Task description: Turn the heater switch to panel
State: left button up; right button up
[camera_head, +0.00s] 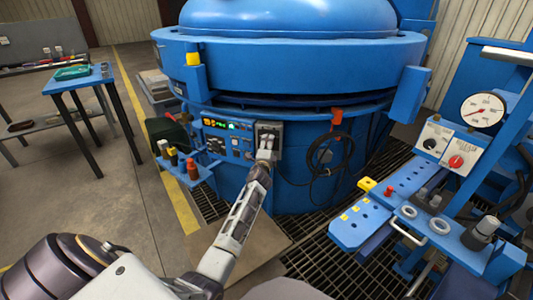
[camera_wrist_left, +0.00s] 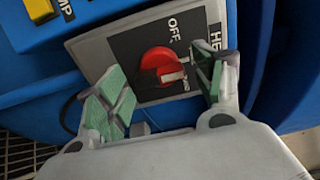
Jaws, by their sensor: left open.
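The heater switch is a red knob (camera_wrist_left: 157,62) on a black plate in a grey panel (camera_wrist_left: 100,62), seen in the left wrist view. "OFF" is printed above the knob and a cut-off "HE" at the right. The knob's white mark points to the lower right, by a label I cannot read. My left gripper (camera_wrist_left: 160,90) is open, with one green-padded finger on each side of the knob; I cannot tell if either touches it. In the head view my left gripper (camera_head: 266,148) is at the grey switch box (camera_head: 268,128) on the furnace front and hides the knob.
The blue furnace (camera_head: 290,60) fills the back. A control panel (camera_head: 228,138) with lit displays sits left of the switch box. A black cable (camera_head: 322,160) hangs at its right. A blue stand (camera_head: 375,215) with a gauge (camera_head: 483,110) is at the right, a blue table (camera_head: 78,82) at the left.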

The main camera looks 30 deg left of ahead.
pick_arm(q)
jog(key=v, duration=1.2)
dwell(0.5)
jog(key=shift+n, duration=0.3)
dwell(0.4)
